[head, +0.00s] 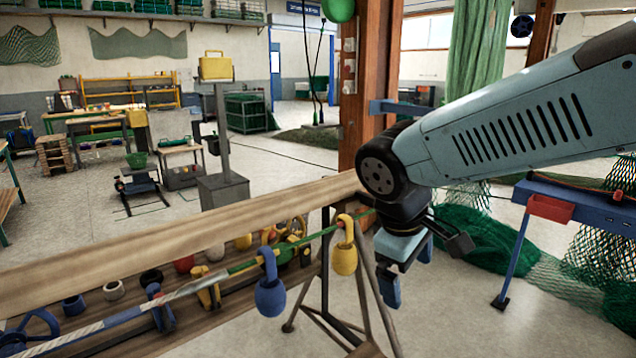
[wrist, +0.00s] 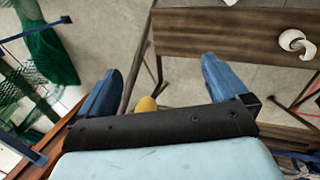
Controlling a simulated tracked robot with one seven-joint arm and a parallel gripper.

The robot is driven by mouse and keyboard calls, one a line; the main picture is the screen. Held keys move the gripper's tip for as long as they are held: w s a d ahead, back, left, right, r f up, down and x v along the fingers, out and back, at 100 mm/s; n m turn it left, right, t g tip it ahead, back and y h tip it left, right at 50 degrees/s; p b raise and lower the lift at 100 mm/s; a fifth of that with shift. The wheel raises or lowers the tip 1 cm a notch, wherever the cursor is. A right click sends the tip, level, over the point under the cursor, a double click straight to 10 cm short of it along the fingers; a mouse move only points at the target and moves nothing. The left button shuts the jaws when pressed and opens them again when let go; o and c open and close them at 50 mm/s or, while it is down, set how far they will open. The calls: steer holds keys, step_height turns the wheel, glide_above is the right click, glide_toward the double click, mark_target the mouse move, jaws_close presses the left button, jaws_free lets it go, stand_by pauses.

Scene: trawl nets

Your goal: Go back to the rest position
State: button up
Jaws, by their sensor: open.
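My gripper (head: 404,275) hangs from my arm at the right of the head view, fingers pointing down, clear of the bench's right end. In the wrist view its two blue fingers (wrist: 172,90) stand wide apart with nothing gripped between them. A yellow float (head: 344,258) hangs on the rope left of my gripper, apart from it in the head view. The yellow shape low between the fingers in the wrist view (wrist: 147,104) looks like this float. A blue float (head: 270,297) hangs further left on the same rope.
A wooden bench (head: 180,238) with several small parts stands at the lower left, on trestle legs. A blue table (head: 560,196) with a red bin (head: 549,208) stands at the right. Green netting (head: 488,240) lies on the floor behind my gripper. A wooden post (head: 368,80) rises behind my arm.

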steer(key=s+d+r+m+t+y, duration=0.2)
steer(key=d+r+m, duration=0.4)
steer(key=d+m, duration=0.3)
steer(key=shift+s+t+y, duration=0.3)
steer(key=shift+t, duration=0.4)
